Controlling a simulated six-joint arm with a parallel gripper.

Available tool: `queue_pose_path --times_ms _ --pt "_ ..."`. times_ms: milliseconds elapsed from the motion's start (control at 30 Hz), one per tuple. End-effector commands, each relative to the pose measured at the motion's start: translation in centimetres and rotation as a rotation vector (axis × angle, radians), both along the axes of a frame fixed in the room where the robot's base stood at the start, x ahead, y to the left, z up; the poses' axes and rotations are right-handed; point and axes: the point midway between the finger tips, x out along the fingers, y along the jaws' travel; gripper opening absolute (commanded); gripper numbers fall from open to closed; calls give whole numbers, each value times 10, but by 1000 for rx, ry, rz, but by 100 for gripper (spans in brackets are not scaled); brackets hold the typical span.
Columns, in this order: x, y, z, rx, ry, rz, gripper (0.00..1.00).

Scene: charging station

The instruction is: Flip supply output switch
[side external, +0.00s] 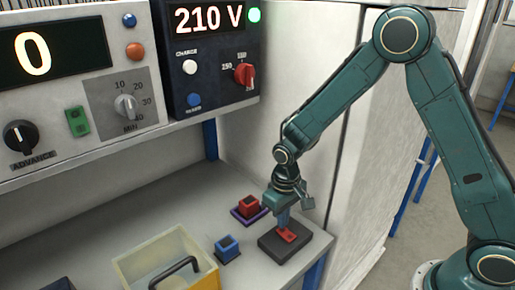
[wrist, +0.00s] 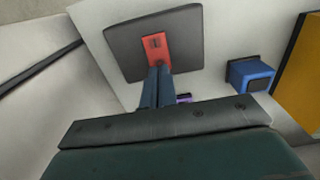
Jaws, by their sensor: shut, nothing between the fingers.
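A red rocker switch (side external: 291,236) sits on a dark square base (side external: 270,244) near the shelf's front right corner. In the wrist view the rocker (wrist: 155,46) stands out on the dark base (wrist: 122,55). My gripper (side external: 283,222) points down over the switch, its fingers shut together with nothing between them. In the wrist view the fingertips (wrist: 158,70) overlap the near end of the rocker; I cannot tell whether they press on it. The fingers partly hide the rocker in the side view.
A yellow bin (side external: 205,268) with a dark handle is further left.

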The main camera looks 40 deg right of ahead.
Motion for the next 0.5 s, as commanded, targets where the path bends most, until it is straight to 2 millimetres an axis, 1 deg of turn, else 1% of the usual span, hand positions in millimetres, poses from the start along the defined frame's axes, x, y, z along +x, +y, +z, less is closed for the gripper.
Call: queue_pose_path --times_ms 500 --pt "0 0 -4 0 1 0 0"
